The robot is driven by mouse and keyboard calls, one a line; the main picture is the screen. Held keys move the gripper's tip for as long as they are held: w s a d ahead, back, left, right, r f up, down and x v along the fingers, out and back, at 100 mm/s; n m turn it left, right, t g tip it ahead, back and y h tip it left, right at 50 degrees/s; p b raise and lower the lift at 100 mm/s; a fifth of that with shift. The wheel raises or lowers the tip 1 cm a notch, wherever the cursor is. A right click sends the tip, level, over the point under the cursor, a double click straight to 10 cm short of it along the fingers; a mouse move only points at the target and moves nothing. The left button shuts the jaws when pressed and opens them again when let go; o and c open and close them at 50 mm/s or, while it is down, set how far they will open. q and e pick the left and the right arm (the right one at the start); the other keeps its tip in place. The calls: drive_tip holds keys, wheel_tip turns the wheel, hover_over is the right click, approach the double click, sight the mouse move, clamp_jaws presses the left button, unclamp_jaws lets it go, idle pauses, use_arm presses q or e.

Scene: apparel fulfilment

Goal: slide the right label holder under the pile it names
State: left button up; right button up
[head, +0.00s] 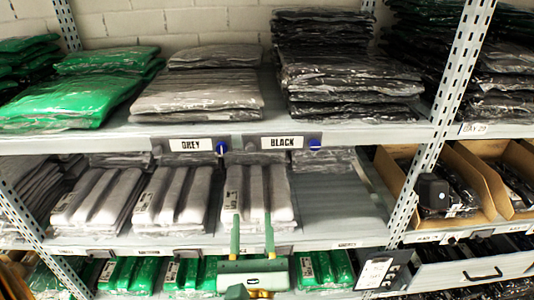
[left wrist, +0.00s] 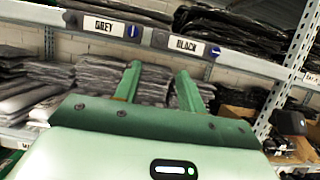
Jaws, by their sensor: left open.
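The BLACK label holder (head: 282,142) is on the upper shelf's front edge, below the gap between the grey and black piles and the black pile's left end. The GREY label holder (head: 190,145) is to its left, below the grey pile (head: 197,94). Each has a blue knob at its right end. The black pile (head: 345,80) lies further right. My left gripper (head: 251,218) is open and empty, below the holders in front of the middle shelf. In the left wrist view its fingers (left wrist: 160,70) point up below the BLACK holder (left wrist: 186,46). My right gripper is out of view.
Green packs (head: 75,95) lie left of the grey pile. Grey packs (head: 175,200) fill the middle shelf's left part; its right part (head: 340,205) is bare. A perforated upright (head: 440,130) bearing a black box (head: 433,191) stands right of the black pile.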

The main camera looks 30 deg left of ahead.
sight(250, 150)
use_arm(q)
drive_tip(key=p+x, duration=0.1)
drive_tip(key=x, duration=0.4)
drive_tip(key=p+x, duration=0.2)
drive_tip(key=x, duration=0.3)
drive_tip(key=p+x, duration=0.2)
drive_tip(key=x, duration=0.3)
drive_tip(key=shift+r, duration=0.35)
drive_tip(key=shift+w+a+p, duration=0.25)
drive_tip(key=shift+w+p, duration=0.05)
drive_tip(key=shift+w, duration=0.1)
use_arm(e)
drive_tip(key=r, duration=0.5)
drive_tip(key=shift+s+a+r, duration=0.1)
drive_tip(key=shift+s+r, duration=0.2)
use_arm(q)
drive_tip(key=shift+s, duration=0.1)
drive_tip(key=shift+d, duration=0.1)
clamp_jaws()
